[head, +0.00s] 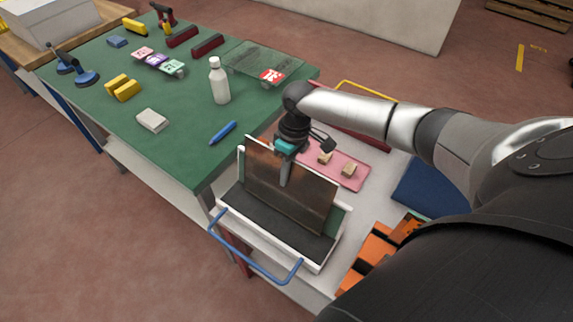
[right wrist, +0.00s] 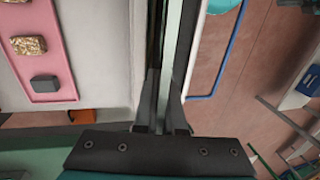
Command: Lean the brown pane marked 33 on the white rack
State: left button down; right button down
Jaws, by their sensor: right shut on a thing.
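The brown pane (head: 288,192) stands nearly upright, leaning slightly, in the white rack (head: 318,265) with its dark base strip. No number is readable on the pane from here. My right gripper (head: 287,172) is shut on the pane's top edge near its middle. In the right wrist view the fingers (right wrist: 161,112) close around the pane, which shows edge-on as a pale strip (right wrist: 173,50). The pane's lower edge appears to be at the dark base; whether it touches is unclear. A green surface shows behind the pane's right end. My left gripper is not in view.
The rack is on a light cart top with a blue handle (head: 255,263). A pink tray (head: 336,175) with small blocks lies behind it. The green table (head: 180,120) holds a white bottle (head: 219,82), a blue marker (head: 223,132) and a clear pane (head: 262,62).

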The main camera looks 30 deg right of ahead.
jog(key=c, duration=0.9)
grip_release()
jog(key=shift+d, duration=0.1)
jog(key=shift+d+f, duration=0.1)
jog(key=v, duration=0.5)
jog(key=p+v, duration=0.1)
jog(key=v, duration=0.4)
jog(key=p+v, duration=0.1)
jog(key=v, duration=0.4)
jog(key=shift+a, duration=0.35)
